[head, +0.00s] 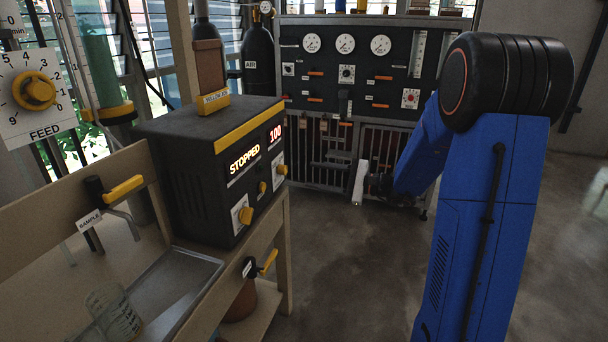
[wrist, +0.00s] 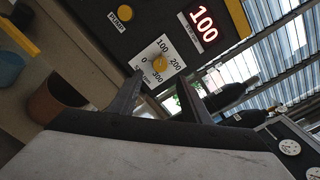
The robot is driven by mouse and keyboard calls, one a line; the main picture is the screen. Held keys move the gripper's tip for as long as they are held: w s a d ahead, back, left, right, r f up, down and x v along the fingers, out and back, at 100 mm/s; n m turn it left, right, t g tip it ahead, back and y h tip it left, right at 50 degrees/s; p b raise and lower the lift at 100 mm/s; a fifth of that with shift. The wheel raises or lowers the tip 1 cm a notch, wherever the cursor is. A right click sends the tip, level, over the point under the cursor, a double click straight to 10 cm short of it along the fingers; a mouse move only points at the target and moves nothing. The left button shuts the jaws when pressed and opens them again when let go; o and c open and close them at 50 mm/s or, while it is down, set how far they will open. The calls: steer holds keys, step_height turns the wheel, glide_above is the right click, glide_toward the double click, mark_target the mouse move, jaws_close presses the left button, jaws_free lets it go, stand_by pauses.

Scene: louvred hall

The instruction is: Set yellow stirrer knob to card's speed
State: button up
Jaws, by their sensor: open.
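The yellow stirrer knob (wrist: 160,63) sits on a white dial plate marked 0, 100, 200 and 300 in the wrist view. It also shows on the right of the control box front (head: 282,170) in the head view. Its pointer is too small to read. The red display (wrist: 204,23) beside it reads 100. My gripper (wrist: 158,94) is open and empty, facing the knob from some distance, its fingertips apart from it.
The box's other display (head: 244,159) reads STOPPED. A second yellow knob (head: 245,214) and a small yellow button (head: 262,187) are on the same face. A tray (head: 185,275) with a glass beaker (head: 114,312) is at lower left. The floor (head: 340,270) right of the bench is clear.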

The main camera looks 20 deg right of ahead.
steer(key=v, duration=0.8)
